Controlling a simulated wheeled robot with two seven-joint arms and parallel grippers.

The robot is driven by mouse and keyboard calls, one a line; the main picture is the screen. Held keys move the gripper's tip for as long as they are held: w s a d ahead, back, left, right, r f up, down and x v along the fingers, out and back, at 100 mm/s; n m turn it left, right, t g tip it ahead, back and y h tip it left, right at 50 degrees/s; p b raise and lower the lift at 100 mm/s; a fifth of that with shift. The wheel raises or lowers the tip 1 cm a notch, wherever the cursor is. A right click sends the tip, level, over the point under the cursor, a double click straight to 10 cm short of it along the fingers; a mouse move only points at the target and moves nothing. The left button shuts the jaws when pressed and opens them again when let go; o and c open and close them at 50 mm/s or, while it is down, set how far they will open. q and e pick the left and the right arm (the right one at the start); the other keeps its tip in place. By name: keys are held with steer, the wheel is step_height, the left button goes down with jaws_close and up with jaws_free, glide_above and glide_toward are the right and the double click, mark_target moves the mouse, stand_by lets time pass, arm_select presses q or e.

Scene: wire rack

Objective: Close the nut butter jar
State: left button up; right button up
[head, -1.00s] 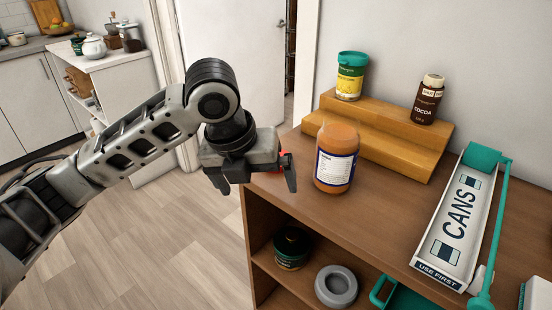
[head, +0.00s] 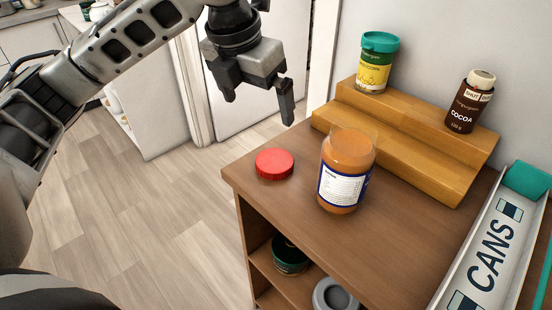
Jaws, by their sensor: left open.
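The nut butter jar (head: 345,172) stands upright and lidless on the wooden cabinet top, with orange-brown contents and a white and blue label. A red lid (head: 274,163) lies flat on the cabinet top to the left of the jar, near the left edge, apart from it. My left gripper (head: 258,108) is open and empty, above and slightly left of the lid, with its fingers pointing down. My right gripper does not show.
A wooden step riser (head: 400,140) behind the jar holds a green-lidded yellow jar (head: 376,64) and a brown cocoa bottle (head: 469,102). A cans tray (head: 487,250) lies at the right. Dark and grey items sit on the shelf below. The cabinet top (head: 290,215) is clear in front of the lid.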

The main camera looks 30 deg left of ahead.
arm_select(q)
glide_above(275, 160)
steer(key=s, duration=0.2)
steer(key=f, duration=1)
steer(key=shift+w+a+f+b, duration=0.15)
steer(key=shift+a+f+b, duration=0.1)
steer(key=shift+a+b, duration=0.15)
steer(key=shift+d+x, duration=0.15)
steer(key=shift+x, duration=1.15)
steer(key=shift+d+x, duration=0.1)
steer(key=shift+x, duration=1.2)
steer(key=c, duration=1.1)
